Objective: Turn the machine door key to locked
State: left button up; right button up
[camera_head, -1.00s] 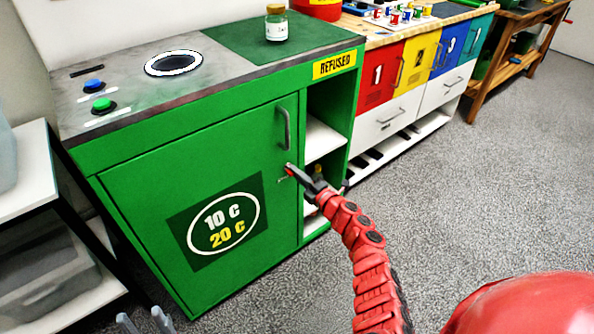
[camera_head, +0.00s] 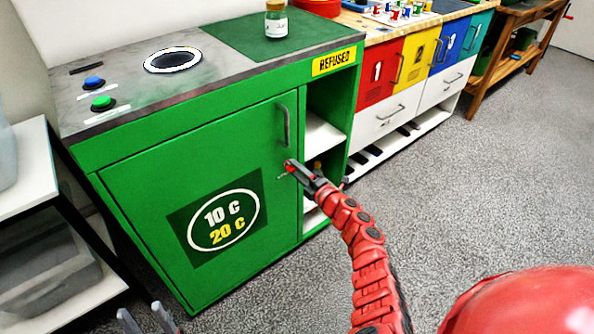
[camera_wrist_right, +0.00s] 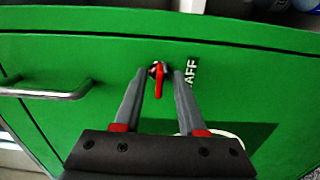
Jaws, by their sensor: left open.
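The green machine door (camera_head: 150,170) is closed, with a grey bar handle (camera_head: 287,125) near its right edge. The small red key (camera_wrist_right: 160,80) sits in the door's lock and points down in the right wrist view, where the picture is rolled sideways. My right gripper (camera_head: 291,170) is at the lock; in the right wrist view its two fingers (camera_wrist_right: 160,72) are apart, one on each side of the key, with narrow gaps visible. Part of the label beside the lock reads "AFF". My left gripper (camera_head: 147,318) shows only its grey fingertips at the bottom edge, open and empty.
Open shelves (camera_head: 322,135) lie right of the door. A white rack (camera_head: 28,175) stands close on the left. Grey floor at right is free.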

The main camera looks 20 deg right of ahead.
jog(key=p+v, duration=0.1)
jog(key=v, duration=1.6)
jog(key=shift+s, duration=0.25)
